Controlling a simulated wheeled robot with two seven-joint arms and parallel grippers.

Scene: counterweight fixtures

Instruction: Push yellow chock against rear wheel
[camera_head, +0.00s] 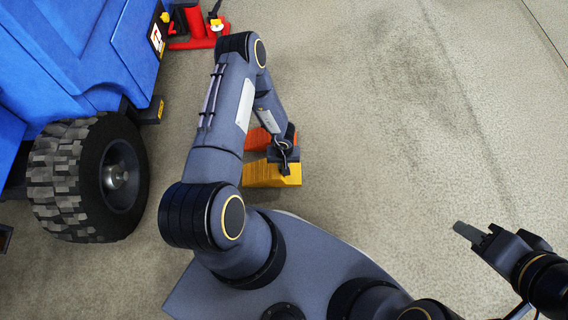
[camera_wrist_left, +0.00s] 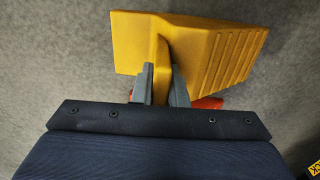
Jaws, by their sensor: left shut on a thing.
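The yellow chock (camera_head: 262,176) is on the concrete floor in the head view, to the right of the black-treaded wheel (camera_head: 70,175) of the blue vehicle, with a wide gap of floor between them. My left gripper (camera_head: 286,168) is at the chock, its forearm partly hiding the chock's left side. In the left wrist view my left gripper (camera_wrist_left: 160,88) is shut on a raised yellow rib of the chock (camera_wrist_left: 215,55), whose ridged slope faces right. My right gripper (camera_head: 474,233) hangs at the lower right, away from the chock; its finger gap is unclear.
An orange-red object (camera_head: 257,140) lies just behind the chock, partly hidden by my arm. A red stand (camera_head: 203,30) is on the floor beside the blue vehicle (camera_head: 75,55) at the top. The floor (camera_head: 400,120) to the right is clear.

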